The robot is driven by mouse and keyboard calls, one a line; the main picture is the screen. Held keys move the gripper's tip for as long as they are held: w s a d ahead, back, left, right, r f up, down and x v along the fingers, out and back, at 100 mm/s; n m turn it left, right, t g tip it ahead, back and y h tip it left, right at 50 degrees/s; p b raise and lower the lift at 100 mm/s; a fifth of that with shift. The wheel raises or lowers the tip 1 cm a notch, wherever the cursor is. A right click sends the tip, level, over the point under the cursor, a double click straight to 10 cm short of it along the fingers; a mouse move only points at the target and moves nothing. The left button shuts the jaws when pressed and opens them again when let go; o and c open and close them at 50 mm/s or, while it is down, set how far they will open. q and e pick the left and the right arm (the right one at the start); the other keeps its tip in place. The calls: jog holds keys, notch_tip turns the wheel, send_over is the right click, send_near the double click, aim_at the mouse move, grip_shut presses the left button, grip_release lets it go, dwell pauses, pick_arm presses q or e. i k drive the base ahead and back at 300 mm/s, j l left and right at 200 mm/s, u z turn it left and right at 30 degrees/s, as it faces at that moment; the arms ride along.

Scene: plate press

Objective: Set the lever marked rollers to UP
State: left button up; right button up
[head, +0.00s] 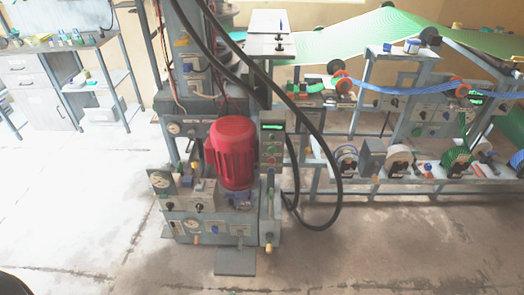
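A grey press machine (215,222) with a red motor (231,152) stands in the middle of the head view. Its low front panels carry several small levers and knobs, among them an orange-tipped one (195,240), another at the right column (268,247) and a black knob (169,206). The labels are too small to read, so I cannot tell which lever is marked rollers or how it is set. Neither of my grippers is in view.
A long machine frame (400,183) with orange rollers (341,82), a blue band and a green sheet (400,40) stands at the right. Black hoses (338,200) loop beside the press. A workbench (40,85) stands at the back left. The floor in front is clear.

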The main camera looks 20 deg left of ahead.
aim_at(307, 150)
jog(key=u, duration=0.3)
jog(key=i+l, duration=1)
jog(key=i, duration=0.2)
jog(key=l+z, duration=0.05)
